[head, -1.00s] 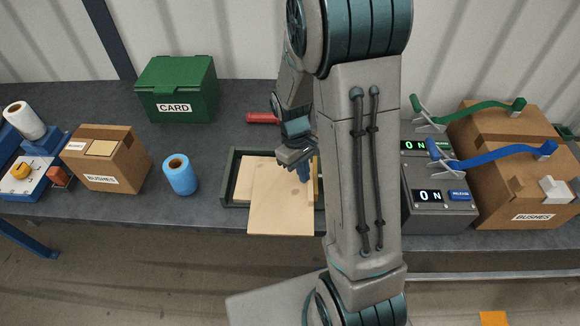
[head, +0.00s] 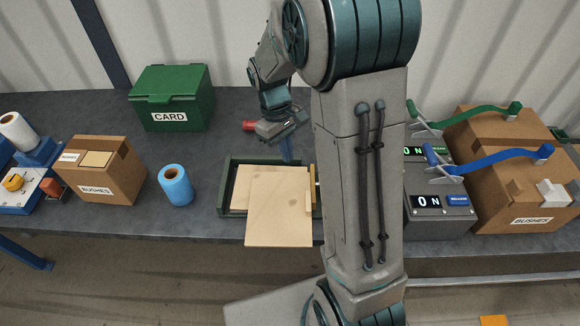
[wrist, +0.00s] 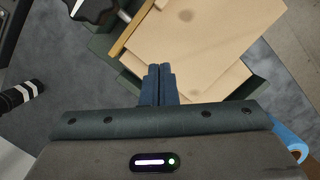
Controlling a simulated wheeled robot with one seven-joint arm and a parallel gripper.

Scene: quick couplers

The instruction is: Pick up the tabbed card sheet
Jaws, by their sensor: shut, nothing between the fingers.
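A tan card sheet (head: 278,215) lies flat in a low green tray (head: 226,199) on the bench and overhangs the tray's front side. It also shows in the wrist view (wrist: 200,38). Another tan sheet (head: 242,180) shows under it at the left. I cannot clearly make out a tab. My gripper (head: 287,160) is above the tray's back edge, its fingers pointing down. In the wrist view the fingers (wrist: 160,68) are together and empty, apart from the sheet's near edge.
A yellowish strip (head: 312,183) stands along the tray's right side. A blue roll (head: 175,187) and a bushes carton (head: 105,170) are to the left. A green card box (head: 172,98) stands at the back. Grey units with levers (head: 440,205) are to the right. Bench between roll and tray is clear.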

